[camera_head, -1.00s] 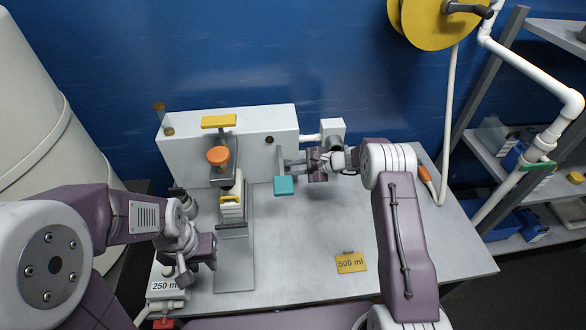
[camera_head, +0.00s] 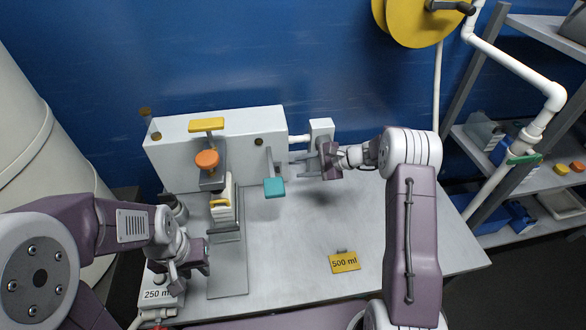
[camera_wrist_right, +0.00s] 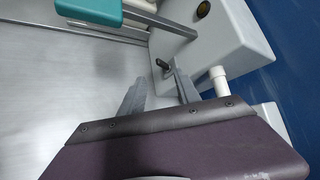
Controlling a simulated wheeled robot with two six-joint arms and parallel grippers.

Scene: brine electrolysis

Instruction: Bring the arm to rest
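My right gripper (camera_head: 309,166) is in front of the white apparatus, to the right of the teal-ended lever (camera_head: 274,187), and apart from it. In the right wrist view its two grey fingers (camera_wrist_right: 160,90) are spread with nothing between them. The teal lever end (camera_wrist_right: 93,11) shows at the top of that view, beyond the fingers. My left gripper (camera_head: 192,275) is low at the left of the table, near the 250 ml label (camera_head: 156,295). Its fingers look spread, and I see nothing held in them.
The white apparatus (camera_head: 225,128) with an orange knob (camera_head: 207,159) and yellow handle (camera_head: 206,125) stands at the back. A yellow 500 ml tag (camera_head: 344,262) is on the table (camera_head: 300,240). The middle is clear. Shelves (camera_head: 480,160) and a white pipe are at right.

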